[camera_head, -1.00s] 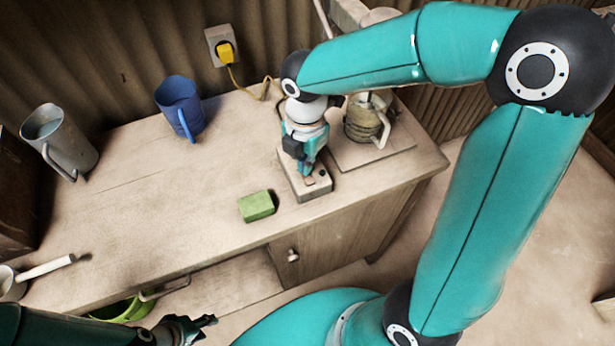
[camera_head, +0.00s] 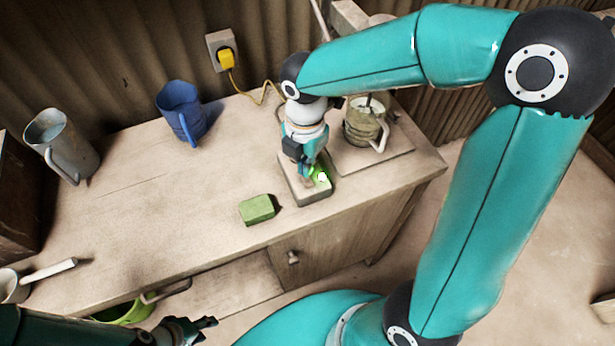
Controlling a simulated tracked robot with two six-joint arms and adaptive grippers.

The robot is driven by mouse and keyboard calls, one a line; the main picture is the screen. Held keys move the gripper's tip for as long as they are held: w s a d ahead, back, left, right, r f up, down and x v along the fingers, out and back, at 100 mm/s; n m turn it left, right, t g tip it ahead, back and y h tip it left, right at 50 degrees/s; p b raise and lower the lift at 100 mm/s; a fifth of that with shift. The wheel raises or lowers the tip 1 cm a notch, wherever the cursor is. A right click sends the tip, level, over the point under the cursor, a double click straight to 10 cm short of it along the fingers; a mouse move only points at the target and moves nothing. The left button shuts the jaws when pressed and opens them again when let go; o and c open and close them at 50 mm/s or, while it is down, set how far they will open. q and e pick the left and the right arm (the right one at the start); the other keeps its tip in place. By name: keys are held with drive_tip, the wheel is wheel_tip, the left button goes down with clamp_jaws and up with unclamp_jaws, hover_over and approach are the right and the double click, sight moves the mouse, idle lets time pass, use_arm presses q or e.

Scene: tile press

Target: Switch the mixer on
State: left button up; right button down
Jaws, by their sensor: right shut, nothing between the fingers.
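The mixer's grey control box (camera_head: 312,193) stands on the worktop near its right front edge, and a green light (camera_head: 322,177) glows on its top. My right gripper (camera_head: 306,180) is shut, pointing down onto the box's top beside the light; the fingers hide part of the box. The mixer's jug (camera_head: 362,124) stands on a base plate (camera_head: 372,160) behind and right of the box, with a stirring rod in it. My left gripper (camera_head: 205,322) is at the bottom of the view, apart from the worktop, its fingers too small to judge.
A green block (camera_head: 257,209) lies left of the box. A blue jug (camera_head: 182,112) and a grey metal jug (camera_head: 62,146) stand farther back. A yellow plug (camera_head: 225,58) is in the wall socket. A white-handled tool (camera_head: 48,270) lies front left. The middle worktop is clear.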

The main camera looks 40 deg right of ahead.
drive_tip(key=shift+r+p, duration=2)
drive_tip(key=shift+r, duration=0.6)
